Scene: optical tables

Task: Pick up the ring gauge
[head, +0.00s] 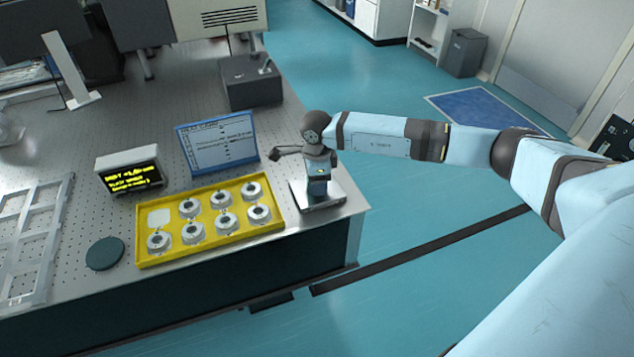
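Several silver rings with dark centres, which look like ring gauges, sit in two rows in a yellow tray (210,256) on the table. One is at the tray's front right (259,213) and one at its back right (250,190). The back-left place holds only a flat pale square (159,217). My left gripper is out of view.
A silver plate (333,198) lies below my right wrist at the table's right corner. A tilted blue-framed board (217,143) and a small yellow-text display (130,170) stand behind the tray. A dark disc (105,253) and a pale rack (30,245) lie left.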

